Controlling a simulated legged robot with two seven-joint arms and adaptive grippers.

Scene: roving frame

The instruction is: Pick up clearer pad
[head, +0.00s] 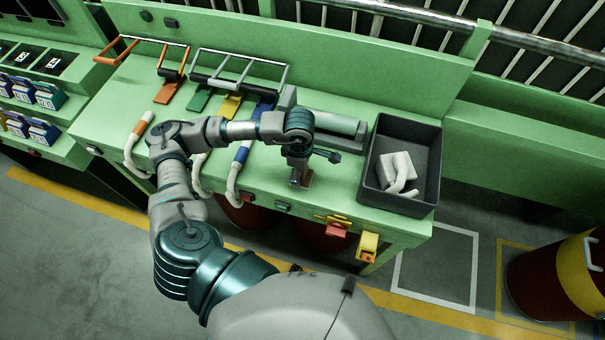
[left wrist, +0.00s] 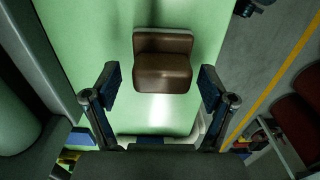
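The clearer pad looks like a brown block with a flat brown plate at one end. In the left wrist view the clearer pad (left wrist: 162,73) lies on the green bench top, ahead of and between my fingers, with clear gaps on both sides. In the head view only a small brown part of the pad (head: 307,179) shows, mostly hidden by my gripper. My left gripper (head: 297,181) points down over the bench's front part. Its blue-padded fingers are spread and empty in the left wrist view (left wrist: 160,86). My right gripper is in neither view.
A dark bin (head: 433,160) with white pieces in it stands at the bench's right end. A grey-green roller (head: 335,123) lies behind my gripper. Coloured handled tools (head: 230,104) and white hoses (head: 197,175) are to the left. Red and yellow boxes (head: 367,245) hang on the front edge.

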